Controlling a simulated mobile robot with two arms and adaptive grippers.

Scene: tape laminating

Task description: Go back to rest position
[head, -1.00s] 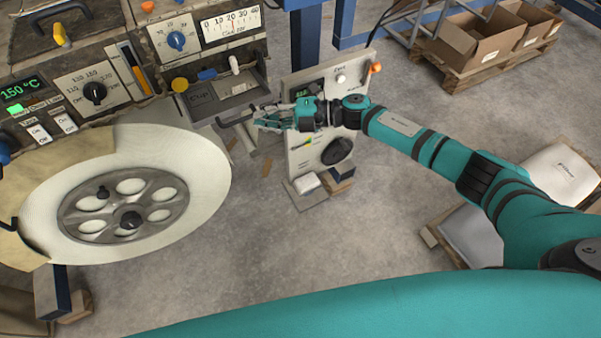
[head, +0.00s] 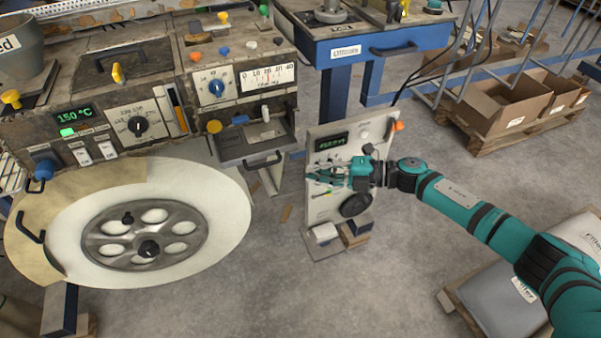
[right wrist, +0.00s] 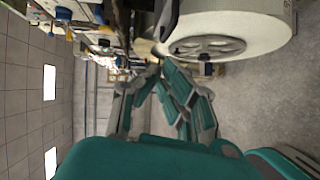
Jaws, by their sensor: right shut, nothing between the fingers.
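My right arm comes in from the right in the head view. Its gripper (head: 325,179) is in front of a pale control panel (head: 332,212), pointing left toward the machine. The gripper is shut and empty. In the right wrist view its fingers (right wrist: 158,72) meet at the tips, with a white roll beyond them. I cannot tell from the head view whether the gripper touches the panel. My left gripper is not in either view.
A laminating machine (head: 130,85) with a large white roll (head: 215,200) stands at the left. A blue table (head: 345,50) is at the back. Cardboard boxes on a pallet (head: 500,105) and filled sacks (head: 500,295) are at the right. The middle floor (head: 400,260) is clear.

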